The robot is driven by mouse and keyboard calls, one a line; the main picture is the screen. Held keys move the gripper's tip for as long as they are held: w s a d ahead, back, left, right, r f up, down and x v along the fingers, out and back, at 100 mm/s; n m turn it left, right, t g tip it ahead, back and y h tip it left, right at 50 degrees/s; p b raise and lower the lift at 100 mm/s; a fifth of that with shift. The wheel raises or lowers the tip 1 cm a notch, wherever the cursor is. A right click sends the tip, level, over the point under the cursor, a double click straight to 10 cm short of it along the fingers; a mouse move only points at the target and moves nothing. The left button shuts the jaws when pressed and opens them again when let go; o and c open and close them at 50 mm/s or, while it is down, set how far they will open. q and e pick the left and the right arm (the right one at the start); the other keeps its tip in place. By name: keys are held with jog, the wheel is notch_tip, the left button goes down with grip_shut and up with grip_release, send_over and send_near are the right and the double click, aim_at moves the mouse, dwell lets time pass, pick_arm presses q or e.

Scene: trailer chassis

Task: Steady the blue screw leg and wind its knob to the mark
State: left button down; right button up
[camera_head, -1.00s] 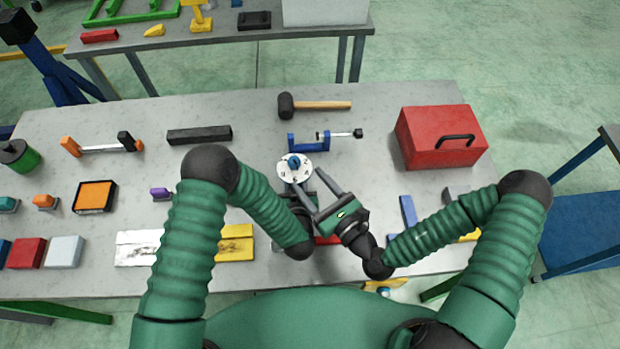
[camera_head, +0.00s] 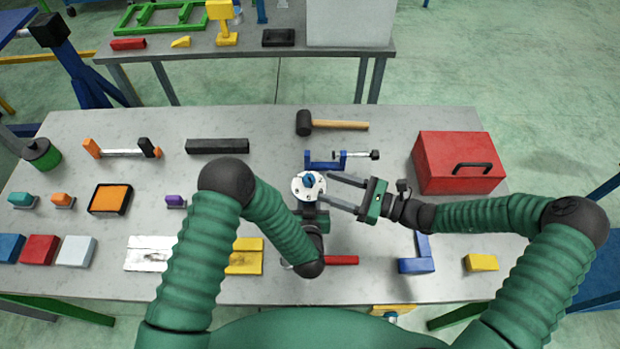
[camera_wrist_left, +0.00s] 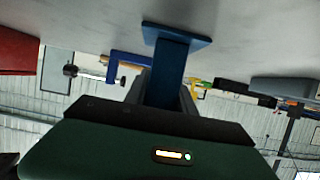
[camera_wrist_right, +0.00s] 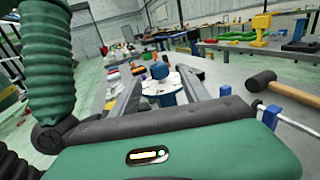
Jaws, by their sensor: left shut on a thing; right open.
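The blue screw leg shows from above in the head view as a white marked dial (camera_head: 300,192) with a blue knob (camera_head: 309,180) on top. In the left wrist view its blue post and flat foot (camera_wrist_left: 174,60) stand on the bench, with the picture upside down. My left gripper (camera_wrist_left: 165,92) is shut on the post below the dial; my arm partly hides it in the head view. My right gripper (camera_head: 326,187) is open to the right of the dial, fingers pointing at it. In the right wrist view the knob (camera_wrist_right: 160,70) shows between the spread fingers, apart from both.
A blue clamp (camera_head: 322,160) lies just behind the leg, close to the right fingers. A mallet (camera_head: 340,124) lies farther back and a red toolbox (camera_head: 450,165) stands to the right. A blue angled piece (camera_head: 416,263) and a yellow block (camera_head: 481,262) lie at front right.

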aim_at(310, 180)
jog(key=x, duration=0.6)
jog(key=shift+a, duration=0.25)
jog(key=shift+d, duration=0.1)
grip_shut()
